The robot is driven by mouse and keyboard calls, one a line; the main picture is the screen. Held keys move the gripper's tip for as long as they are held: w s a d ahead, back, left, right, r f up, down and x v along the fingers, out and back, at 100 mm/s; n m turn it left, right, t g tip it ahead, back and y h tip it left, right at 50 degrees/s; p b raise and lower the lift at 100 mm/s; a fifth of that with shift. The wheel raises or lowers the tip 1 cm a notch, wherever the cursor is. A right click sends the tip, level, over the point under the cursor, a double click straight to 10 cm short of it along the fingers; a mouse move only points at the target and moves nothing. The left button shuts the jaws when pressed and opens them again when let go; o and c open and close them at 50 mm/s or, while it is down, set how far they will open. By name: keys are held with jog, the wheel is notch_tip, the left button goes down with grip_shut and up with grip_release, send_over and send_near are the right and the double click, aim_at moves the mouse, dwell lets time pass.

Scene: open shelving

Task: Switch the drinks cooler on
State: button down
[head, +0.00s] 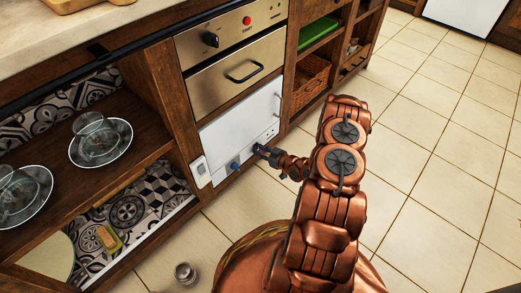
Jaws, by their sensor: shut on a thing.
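The white appliance front (235,122), which looks like the drinks cooler, sits low in the wooden unit. A strip with small controls runs along its lower edge. A blue knob (234,166) shows on that strip, left of my gripper. My gripper (259,149) is at the strip, to the right of the blue knob, with its dark fingers closed on a small control. The fingers hide that control, so its shape and setting cannot be told. A white switch-like box (201,171) is at the lower left of the front.
Above is a steel oven front (216,85) with a black knob, a red button and a handle. Open shelves at left hold glass cups on saucers (100,142). A wicker basket (308,83) is at right.

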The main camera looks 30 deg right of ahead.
jog(key=shift+d+t, duration=0.1)
jog(key=shift+t, duration=0.3)
jog(key=shift+f+t+p, duration=0.15)
jog(key=shift+t+p, duration=0.25)
jog(key=shift+p, duration=0.1)
jog(key=shift+w, duration=0.1)
jog(key=c, duration=1)
grip_release()
jog(key=shift+o, duration=0.2)
jog(key=v, duration=1.2)
jog(key=shift+f, duration=0.25)
